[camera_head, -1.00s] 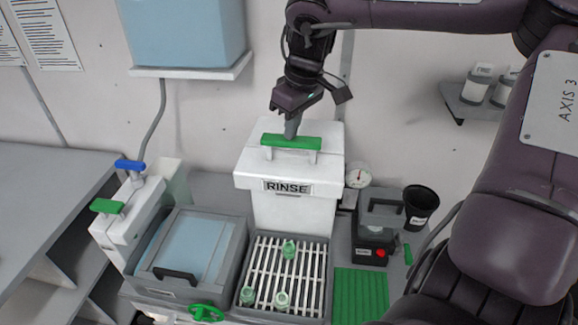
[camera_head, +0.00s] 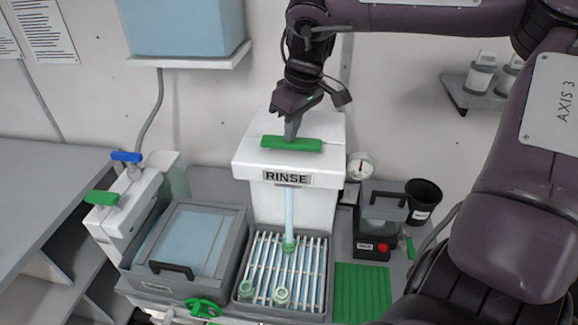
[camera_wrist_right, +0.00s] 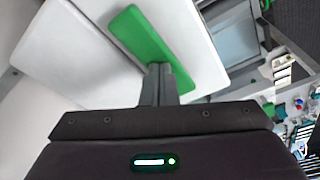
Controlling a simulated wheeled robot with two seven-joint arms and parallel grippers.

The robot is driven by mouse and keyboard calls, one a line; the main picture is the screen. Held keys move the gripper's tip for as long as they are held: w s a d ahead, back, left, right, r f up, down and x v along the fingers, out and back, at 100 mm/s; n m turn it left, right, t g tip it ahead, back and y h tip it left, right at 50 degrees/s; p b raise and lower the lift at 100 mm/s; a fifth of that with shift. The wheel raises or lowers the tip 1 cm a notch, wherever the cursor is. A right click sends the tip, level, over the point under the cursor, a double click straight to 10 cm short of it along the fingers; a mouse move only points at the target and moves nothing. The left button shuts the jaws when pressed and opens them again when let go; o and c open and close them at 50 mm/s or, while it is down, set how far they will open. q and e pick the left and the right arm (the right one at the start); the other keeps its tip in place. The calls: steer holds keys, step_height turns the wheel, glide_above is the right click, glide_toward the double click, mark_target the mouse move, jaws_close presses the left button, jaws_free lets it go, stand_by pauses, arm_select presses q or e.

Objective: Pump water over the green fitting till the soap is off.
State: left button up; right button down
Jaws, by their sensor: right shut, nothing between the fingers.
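The white RINSE box (camera_head: 292,208) stands at the back of the bench with a green handle (camera_head: 291,144) on top. My right gripper (camera_head: 291,138) is shut with nothing between its fingers, its tips against the handle; the right wrist view shows the tips at the green handle (camera_wrist_right: 150,45). The handle sits low on the box. A stream of water (camera_head: 289,213) falls from the box onto a green fitting (camera_head: 289,245) on the slatted rack (camera_head: 312,268). Two more green fittings (camera_head: 247,288) (camera_head: 281,295) are nearer the front. Whether soap is on them cannot be told. My left gripper is out of view.
To the right are a green mat (camera_head: 361,292), a small device with a red button (camera_head: 381,246), a gauge (camera_head: 361,166) and a black cup (camera_head: 423,203).

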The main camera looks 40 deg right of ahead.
steer(key=shift+s+f, duration=0.1)
steer(key=shift+f, duration=0.05)
steer(key=shift+w+p+v, duration=0.25)
steer(key=shift+p+v, duration=0.65)
steer(key=shift+v, duration=0.35)
steer(key=shift+w+p+v, duration=0.25)
steer(key=shift+p+v, duration=0.65)
steer(key=shift+v, duration=0.35)
steer(key=shift+w+a, duration=0.1)
steer(key=w+p+v, duration=0.1)
steer(key=p+v, duration=0.1)
steer(key=v, duration=0.4)
steer(key=shift+p, duration=0.4)
steer(key=shift+w+a, duration=0.1)
steer(key=shift+w, duration=0.05)
